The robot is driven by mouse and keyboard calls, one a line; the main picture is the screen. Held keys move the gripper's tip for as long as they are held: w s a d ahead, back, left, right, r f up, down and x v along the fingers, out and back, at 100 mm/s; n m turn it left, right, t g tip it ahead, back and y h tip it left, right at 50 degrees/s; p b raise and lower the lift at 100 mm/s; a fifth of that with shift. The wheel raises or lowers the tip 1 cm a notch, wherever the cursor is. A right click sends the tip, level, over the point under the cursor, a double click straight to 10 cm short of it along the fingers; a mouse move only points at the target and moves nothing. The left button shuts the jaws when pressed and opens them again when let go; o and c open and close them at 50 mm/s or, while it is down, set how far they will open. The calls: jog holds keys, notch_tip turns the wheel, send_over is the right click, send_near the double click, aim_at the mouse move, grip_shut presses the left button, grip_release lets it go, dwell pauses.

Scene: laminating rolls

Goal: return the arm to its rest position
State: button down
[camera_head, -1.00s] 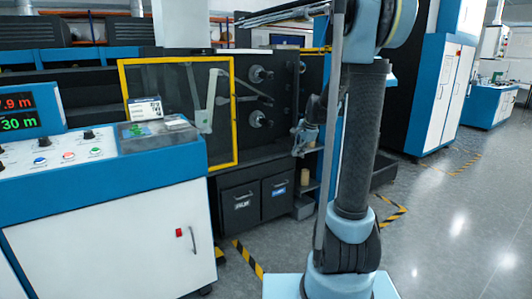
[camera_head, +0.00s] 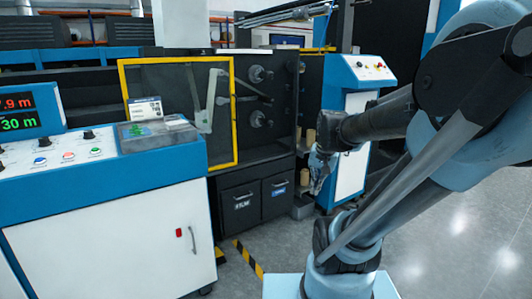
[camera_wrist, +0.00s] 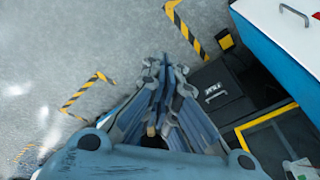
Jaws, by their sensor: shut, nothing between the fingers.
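My gripper (camera_head: 319,172) hangs pointing down in the head view, beside the blue and white cabinet and in front of the shelf of rolls. It is shut and holds nothing. In the wrist view its fingers (camera_wrist: 162,72) come together over the grey floor, left of the black drawers. My arm is folded over to the right in the head view, with its elbow at the picture's right edge. The gripper appears clear of the machine.
A control console (camera_head: 110,235) stands at the left. A yellow-framed guard (camera_head: 122,110) covers the laminating machine, above two black drawers (camera_head: 239,203). A blue and white cabinet (camera_head: 352,105) stands behind my arm. Yellow-black tape (camera_head: 248,259) marks the floor (camera_head: 450,240), open at the right.

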jog(key=s+d+f+n, duration=0.1)
jog(key=s+f+n, duration=0.3)
jog(key=s, duration=0.6)
notch_tip(320, 180, down, 2)
jog(key=shift+s+d+f+g+h, duration=0.1)
jog(key=shift+s+d+g+h, duration=0.2)
jog(key=shift+s+d+h, duration=0.1)
